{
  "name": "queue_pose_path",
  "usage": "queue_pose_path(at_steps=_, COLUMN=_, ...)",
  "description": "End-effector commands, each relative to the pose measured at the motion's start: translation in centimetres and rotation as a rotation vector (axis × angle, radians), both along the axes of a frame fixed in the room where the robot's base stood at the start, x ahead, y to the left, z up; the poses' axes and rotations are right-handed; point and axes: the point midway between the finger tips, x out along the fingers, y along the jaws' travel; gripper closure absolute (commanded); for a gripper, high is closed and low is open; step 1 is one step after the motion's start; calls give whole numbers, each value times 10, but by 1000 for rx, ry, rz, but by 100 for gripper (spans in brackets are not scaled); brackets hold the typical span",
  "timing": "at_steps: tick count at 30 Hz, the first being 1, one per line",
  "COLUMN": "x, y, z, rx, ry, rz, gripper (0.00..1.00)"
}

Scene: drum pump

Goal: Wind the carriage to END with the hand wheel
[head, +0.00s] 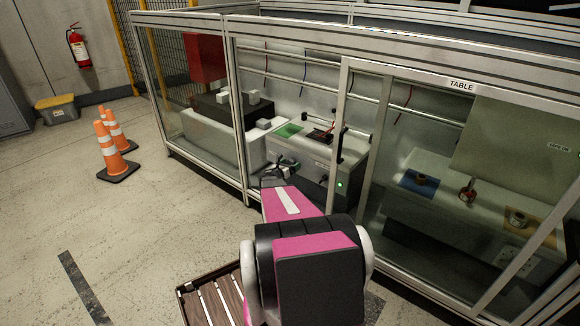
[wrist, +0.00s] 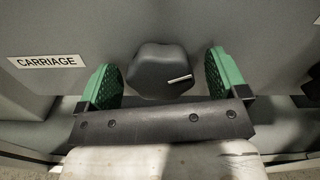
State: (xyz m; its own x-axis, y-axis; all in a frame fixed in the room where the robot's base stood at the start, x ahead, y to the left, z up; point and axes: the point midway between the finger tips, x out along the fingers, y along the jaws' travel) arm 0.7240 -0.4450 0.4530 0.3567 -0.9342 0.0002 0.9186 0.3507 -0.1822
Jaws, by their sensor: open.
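A dark, lobed hand wheel (wrist: 162,72) with a white pointer line sits on a grey panel (wrist: 260,30), beside a CARRIAGE label (wrist: 46,62). The pointer line is at its lower right. The green-padded fingers of my gripper (wrist: 161,80) are open, one on each side of the wheel, with visible gaps. In the head view my gripper (head: 279,172) is at the front of the grey bench (head: 309,184) inside the enclosure. A dark unit with red parts (head: 320,135) is on top of the bench; I cannot tell if it is the carriage. No END mark is readable.
Framed clear panels surround the bench, with an upright (head: 352,130) to the right of my gripper. A green light (head: 340,184) glows on the bench front. A table (head: 440,178) with rolls stands right.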

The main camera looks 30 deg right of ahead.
Motion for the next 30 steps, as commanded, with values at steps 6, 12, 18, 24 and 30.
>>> queue_pose_path(at_steps=6, x=0, y=0, z=0, rx=0, ry=0, rz=0, gripper=58)
queue_pose_path(at_steps=12, x=0, y=0, z=0, rx=2, ry=-7, rz=0, gripper=58)
queue_pose_path(at_steps=18, x=0, y=0, z=0, rx=21, ry=-55, rz=-1, gripper=57)
queue_pose_path(at_steps=24, x=-1, y=0, z=0, rx=66, ry=-173, rz=-1, gripper=57)
queue_pose_path(at_steps=30, x=-2, y=0, z=0, rx=131, ry=-341, rz=-1, gripper=57)
